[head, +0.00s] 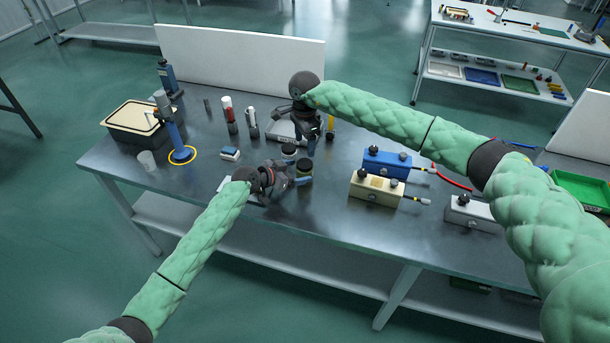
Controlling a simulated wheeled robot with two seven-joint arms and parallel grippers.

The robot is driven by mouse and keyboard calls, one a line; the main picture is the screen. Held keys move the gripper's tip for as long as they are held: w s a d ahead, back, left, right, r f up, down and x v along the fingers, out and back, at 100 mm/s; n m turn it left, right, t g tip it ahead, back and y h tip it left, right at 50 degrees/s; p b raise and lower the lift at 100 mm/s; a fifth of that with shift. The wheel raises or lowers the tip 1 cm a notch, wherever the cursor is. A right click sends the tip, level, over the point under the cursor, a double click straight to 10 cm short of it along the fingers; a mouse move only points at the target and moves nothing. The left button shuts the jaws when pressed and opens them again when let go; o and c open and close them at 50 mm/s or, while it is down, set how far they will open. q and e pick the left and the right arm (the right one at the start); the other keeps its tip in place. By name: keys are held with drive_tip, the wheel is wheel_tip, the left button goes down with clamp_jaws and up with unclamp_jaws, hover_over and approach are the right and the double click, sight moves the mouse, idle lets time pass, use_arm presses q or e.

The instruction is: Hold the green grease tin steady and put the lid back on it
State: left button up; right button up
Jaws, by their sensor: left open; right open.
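Two small dark round containers stand near the middle of the bench, a nearer one (304,166) and a farther one (289,150) with a pale top. Either could be the grease tin; its green colour is not clear at this size. My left gripper (292,179) is open, low over the bench and close beside the nearer container. My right gripper (308,147) is open and points down just behind and right of both containers. I cannot make out a separate lid; the grippers may hide it.
A blue box (387,163) and a cream box (376,188) with black knobs stand to the right. The front left bench surface is clear.

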use_arm(q)
drive_tip(key=x, duration=0.4)
drive_tip(key=shift+a+f, duration=0.1)
use_arm(e)
drive_tip(key=shift+w+f, duration=0.1)
use_arm(q)
drive_tip(key=c, duration=1.5)
use_arm(e)
drive_tip(key=shift+o, duration=0.4)
use_arm(q)
clamp_jaws()
use_arm(e)
drive_tip(key=o, duration=0.5)
wheel_tip(320, 180, up, 12)
drive_tip(key=shift+r, duration=0.1)
